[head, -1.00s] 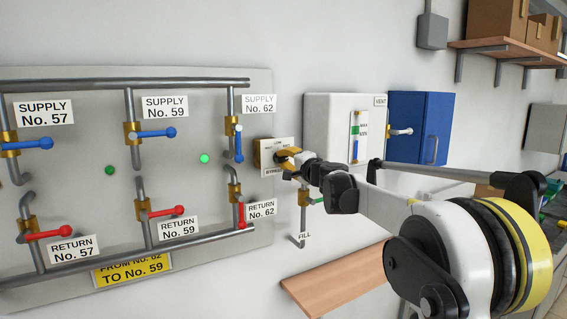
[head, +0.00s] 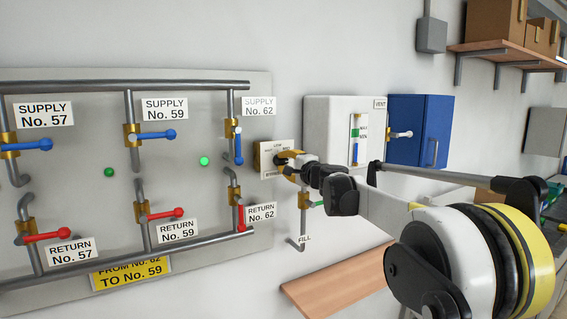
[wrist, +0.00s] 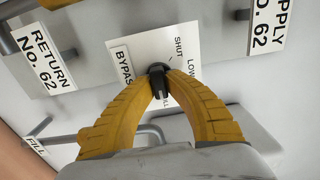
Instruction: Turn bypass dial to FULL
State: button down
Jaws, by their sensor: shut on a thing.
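The bypass dial is a small black knob (wrist: 157,76) on a white plate (head: 267,151) marked BYPASS, right of the valve board. In the wrist view the plate (wrist: 122,50) shows the words SHUT and LOW, and other lettering is partly hidden behind a finger. My gripper (wrist: 160,84) has its two yellow fingers closed on the knob, one on each side. In the head view my gripper (head: 288,162) is at the plate and hides the knob. I cannot read for certain which mark the knob points to.
Blue supply handles (head: 157,135) and red return handles (head: 165,213) sit on the pipes to the left. The RETURN No. 62 label (head: 261,212) and fill pipe (head: 302,220) are close below. A white tank (head: 328,128) and blue cabinet (head: 420,130) are right.

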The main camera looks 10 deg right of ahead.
jog(key=c, duration=1.4)
grip_release()
jog(key=v, duration=1.2)
jog(key=s+a+f+n+g+b, duration=0.3)
jog(key=s+a+f+n+b, duration=0.15)
jog(key=s+f+b, duration=0.65)
jog(key=s+a+f+n+g+b, duration=0.45)
jog(key=s+f, duration=0.45)
jog(key=f, duration=0.6)
jog(key=s+d+f+n+g+h+b, duration=0.1)
jog(key=s+f+b, duration=0.4)
jog(key=f, duration=0.6)
jog(key=s+d+f+n+h+b, duration=0.2)
jog(key=s+f+b, duration=0.4)
jog(key=s+f, duration=0.4)
jog(key=s+d+f+n+g+h+b, duration=0.1)
jog(key=s+d+f+n+h+b, duration=0.1)
jog(key=s+f+b, duration=0.3)
jog(key=shift+s+f+n+g+h, duration=0.1)
jog(key=shift+s+f, duration=0.4)
jog(key=shift+f, duration=0.65)
jog(key=shift+s+f+n+g+h, duration=0.15)
jog(key=shift+s+f, duration=0.35)
jog(key=shift+f, duration=0.6)
jog(key=shift+s+f+n+g+h, duration=0.1)
jog(key=shift+s+f, duration=0.4)
jog(key=shift+f, duration=0.65)
